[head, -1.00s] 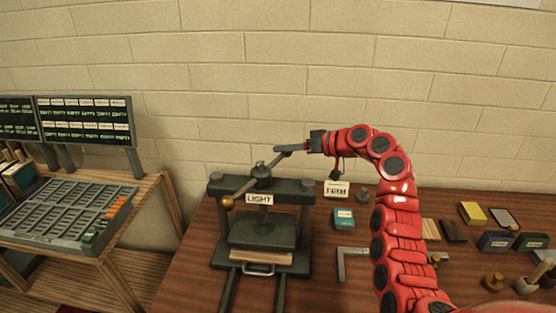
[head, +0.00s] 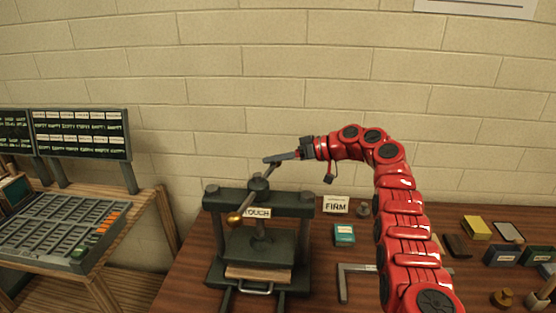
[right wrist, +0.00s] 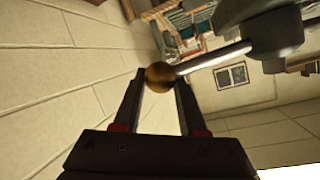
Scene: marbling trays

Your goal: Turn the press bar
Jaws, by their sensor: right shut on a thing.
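The dark press (head: 304,243) stands on the wooden bench, with its sign (head: 257,212) reading TOUCH. Its press bar (head: 247,206) crosses the hub on top at a slant, with a brass ball (head: 235,218) at the near-left end. My right gripper (head: 273,160) is at the far end of the bar, behind the hub. In the right wrist view the bar (right wrist: 213,58) ends in a brass ball (right wrist: 160,77) between the fingertips, and the jaws are shut on it. My left gripper is not in view.
A FIRM card (head: 336,205), a teal box (head: 344,235) and a grey angled bracket (head: 343,283) lie right of the press. Several small blocks sit farther right. A slotted tray (head: 75,265) is on the left stand. The brick wall is close behind.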

